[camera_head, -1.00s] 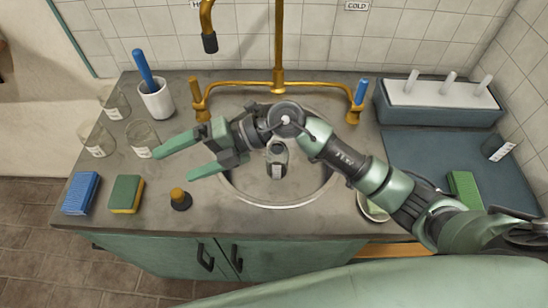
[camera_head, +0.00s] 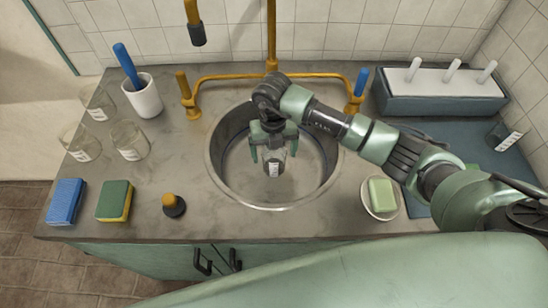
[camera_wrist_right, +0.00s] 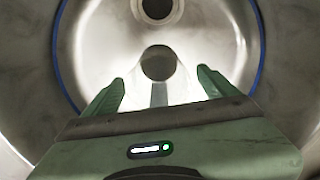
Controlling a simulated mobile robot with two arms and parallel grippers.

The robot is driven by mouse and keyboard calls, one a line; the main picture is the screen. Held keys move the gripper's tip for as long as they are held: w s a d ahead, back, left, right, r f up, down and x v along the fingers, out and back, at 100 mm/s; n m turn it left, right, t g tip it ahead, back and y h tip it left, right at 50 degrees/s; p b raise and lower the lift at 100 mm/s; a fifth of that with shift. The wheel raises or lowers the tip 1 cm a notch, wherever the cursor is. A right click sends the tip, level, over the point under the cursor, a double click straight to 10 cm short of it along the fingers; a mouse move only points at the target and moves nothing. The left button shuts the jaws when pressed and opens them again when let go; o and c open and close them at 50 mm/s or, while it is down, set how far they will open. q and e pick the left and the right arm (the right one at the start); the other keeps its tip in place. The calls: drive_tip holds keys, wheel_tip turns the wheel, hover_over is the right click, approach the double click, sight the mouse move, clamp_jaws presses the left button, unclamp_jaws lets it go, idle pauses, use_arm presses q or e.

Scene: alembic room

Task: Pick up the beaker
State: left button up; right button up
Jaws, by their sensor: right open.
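A clear glass beaker (camera_head: 274,168) with a white label stands in the round metal sink (camera_head: 222,160). My right gripper (camera_head: 273,157) is over the sink, pointing down, its open fingers on either side of the beaker. In the right wrist view the beaker (camera_wrist_right: 158,66) shows faintly between the two green fingertips (camera_wrist_right: 160,80); I cannot tell whether they touch it. Three similar labelled beakers stand on the counter at the left: a rear one (camera_head: 97,103), a front left one (camera_head: 80,142) and a front right one (camera_head: 130,141). My left gripper is out of view.
A brass faucet (camera_head: 271,45) rises behind the sink. A white cup (camera_head: 144,97) with a blue-handled tool stands at the left. Blue (camera_head: 66,201) and green-yellow (camera_head: 115,200) sponges and a dark stopper (camera_head: 174,205) lie in front. A soap dish (camera_head: 383,211) is right of the sink.

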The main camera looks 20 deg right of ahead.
drive_tip(key=shift+f, duration=0.7)
drive_tip(key=c, duration=1.9)
drive_tip(key=shift+r, duration=0.2)
drive_tip(key=shift+r+b, duration=0.9)
drive_tip(key=shift+r, duration=8.85)
drive_tip(key=shift+r, duration=0.1)
